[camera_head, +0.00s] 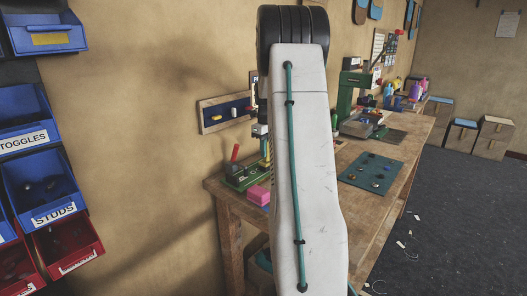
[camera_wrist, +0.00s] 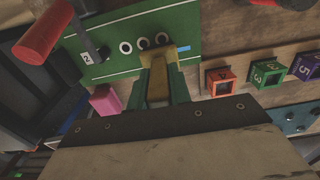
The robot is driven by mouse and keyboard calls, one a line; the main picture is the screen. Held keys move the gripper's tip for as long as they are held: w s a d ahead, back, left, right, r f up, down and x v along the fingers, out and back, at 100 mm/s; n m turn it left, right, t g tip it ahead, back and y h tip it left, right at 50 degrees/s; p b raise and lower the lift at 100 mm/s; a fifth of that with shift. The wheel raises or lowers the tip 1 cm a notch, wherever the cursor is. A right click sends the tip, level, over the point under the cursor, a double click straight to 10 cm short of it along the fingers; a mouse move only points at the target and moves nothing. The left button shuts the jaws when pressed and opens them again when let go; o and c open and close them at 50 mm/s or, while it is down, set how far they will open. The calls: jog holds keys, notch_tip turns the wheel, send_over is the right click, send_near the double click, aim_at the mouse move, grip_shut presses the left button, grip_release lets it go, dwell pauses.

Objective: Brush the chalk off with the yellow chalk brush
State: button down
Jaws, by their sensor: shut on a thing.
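My gripper (camera_wrist: 160,85) shows in the wrist view with its green fingers shut on the yellow chalk brush (camera_wrist: 159,68). The brush points toward a green board (camera_wrist: 115,45) with black and white rings (camera_wrist: 143,43) near the brush's far end. I cannot tell whether the brush touches the board. No chalk marks can be made out.
A pink block (camera_wrist: 105,100) lies beside the green board. A red-handled lever (camera_wrist: 42,32) rises at its left. Orange (camera_wrist: 221,80) and green (camera_wrist: 267,73) numbered blocks stand to the right. The wooden bench (camera_head: 225,192) runs along the wall.

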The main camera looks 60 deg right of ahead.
jog(key=shift+d, duration=0.5)
jog(key=shift+s+d, duration=0.1)
jog(key=shift+d, duration=0.05)
jog(key=shift+s+d, duration=0.1)
jog(key=shift+d, duration=1.25)
jog(key=shift+d, duration=0.1)
jog(key=shift+s+d, duration=0.1)
jog(key=shift+d, duration=0.65)
notch_tip(320, 180, up, 7)
